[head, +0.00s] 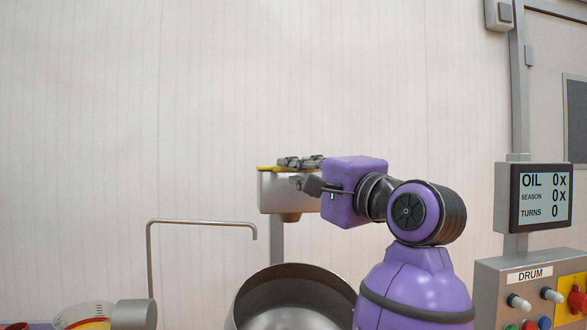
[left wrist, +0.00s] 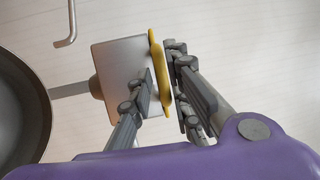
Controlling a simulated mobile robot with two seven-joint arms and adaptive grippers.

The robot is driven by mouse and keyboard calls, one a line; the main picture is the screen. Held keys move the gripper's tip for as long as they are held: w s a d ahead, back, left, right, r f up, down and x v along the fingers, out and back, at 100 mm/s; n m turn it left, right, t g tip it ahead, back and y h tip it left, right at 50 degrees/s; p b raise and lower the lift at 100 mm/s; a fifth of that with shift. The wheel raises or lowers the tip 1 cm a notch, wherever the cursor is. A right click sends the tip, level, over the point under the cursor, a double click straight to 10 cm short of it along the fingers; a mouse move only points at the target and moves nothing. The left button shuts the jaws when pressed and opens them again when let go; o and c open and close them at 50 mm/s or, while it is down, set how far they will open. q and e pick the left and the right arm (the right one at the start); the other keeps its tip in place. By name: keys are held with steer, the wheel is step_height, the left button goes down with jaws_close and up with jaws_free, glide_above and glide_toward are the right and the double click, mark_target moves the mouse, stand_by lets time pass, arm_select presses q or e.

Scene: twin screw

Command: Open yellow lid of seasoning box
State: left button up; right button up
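The seasoning box (head: 272,193) is a light grey box at the centre of the head view. Its yellow lid (head: 264,168) lies flat on top and looks shut. In the left wrist view the box (left wrist: 115,70) appears sideways, with the yellow lid (left wrist: 155,62) along its right edge. My left gripper (head: 289,173) is open around the lid's near edge. One set of fingers is above the lid and the other is below its edge, in front of the box. I cannot tell whether any finger touches the lid. My right gripper is not in view.
A large metal drum (head: 290,305) is below the box. A bent pipe (head: 200,222) stands to the left. A display (head: 541,196) reading OIL 0x, SEASON 0x, TURNS 0 and a button panel (head: 490,285) are at the right. A measuring cup (head: 88,312) sits at lower left.

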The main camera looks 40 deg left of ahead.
arm_select(q)
steer(key=shift+x, duration=1.45)
jaws_close()
